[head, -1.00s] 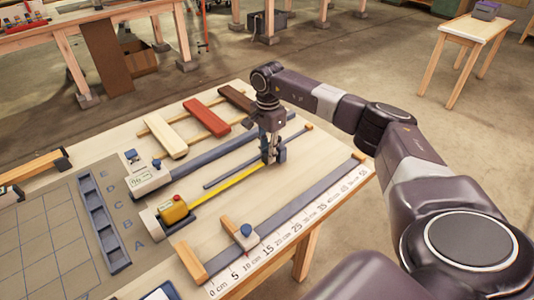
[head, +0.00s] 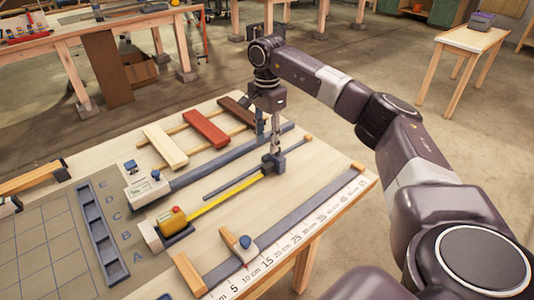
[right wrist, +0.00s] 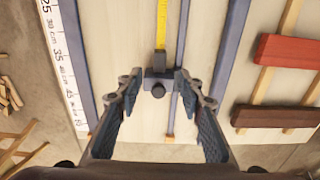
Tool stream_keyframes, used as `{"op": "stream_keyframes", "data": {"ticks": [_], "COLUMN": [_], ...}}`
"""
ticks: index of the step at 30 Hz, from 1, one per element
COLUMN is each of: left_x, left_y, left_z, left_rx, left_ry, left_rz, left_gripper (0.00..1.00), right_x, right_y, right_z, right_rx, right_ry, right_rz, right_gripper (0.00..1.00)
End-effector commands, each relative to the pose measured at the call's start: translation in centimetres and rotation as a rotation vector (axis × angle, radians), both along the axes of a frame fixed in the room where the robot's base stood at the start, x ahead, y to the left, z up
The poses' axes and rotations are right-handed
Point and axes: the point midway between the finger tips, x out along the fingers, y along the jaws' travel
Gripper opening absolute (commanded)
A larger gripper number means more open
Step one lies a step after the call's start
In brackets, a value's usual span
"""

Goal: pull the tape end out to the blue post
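The tape measure is a yellow case with a red button (head: 174,220) on a dark base at the table's left middle. Its yellow tape (head: 225,193) runs out to the upper right, up to a dark grey end block (head: 272,164). The right wrist view shows this block (right wrist: 158,75) with a round knob, at the end of the tape (right wrist: 162,25). My right gripper (head: 269,143) is just above the block, its fingers (right wrist: 160,110) spread apart, with a gap on either side of the block. I cannot make out a clear blue post. My left gripper is not in view.
White, red and brown bars (head: 205,128) lie behind. A slotted grey tray (head: 99,231) is further left.

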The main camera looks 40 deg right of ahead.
Motion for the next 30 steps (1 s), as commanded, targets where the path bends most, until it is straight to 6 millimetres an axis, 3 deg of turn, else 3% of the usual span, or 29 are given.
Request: {"op": "stream_keyframes", "data": {"ticks": [6, 14, 20, 24, 30], "left_x": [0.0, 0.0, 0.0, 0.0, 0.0], "left_y": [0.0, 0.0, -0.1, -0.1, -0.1], "left_z": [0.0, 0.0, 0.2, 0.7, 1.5], "left_rx": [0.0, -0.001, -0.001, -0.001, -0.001], "left_ry": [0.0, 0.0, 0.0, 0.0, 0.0], "left_rz": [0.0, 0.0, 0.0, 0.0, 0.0], "left_gripper": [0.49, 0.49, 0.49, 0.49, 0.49], "right_x": [0.0, 0.0, 0.0, 0.0, 0.0], "right_y": [0.0, 0.0, 0.2, 0.9, 2.3], "right_z": [2.2, 2.4, 2.3, 2.2, 1.9], "right_rx": [0.0, 0.0, -0.005, -0.026, -0.07], "right_ry": [0.0, 0.001, 0.003, 0.007, -0.002], "right_rz": [0.0, 0.0, -0.053, -0.256, -0.693], "right_gripper": [0.35, 0.35, 0.16, 0.01, 0.0]}}
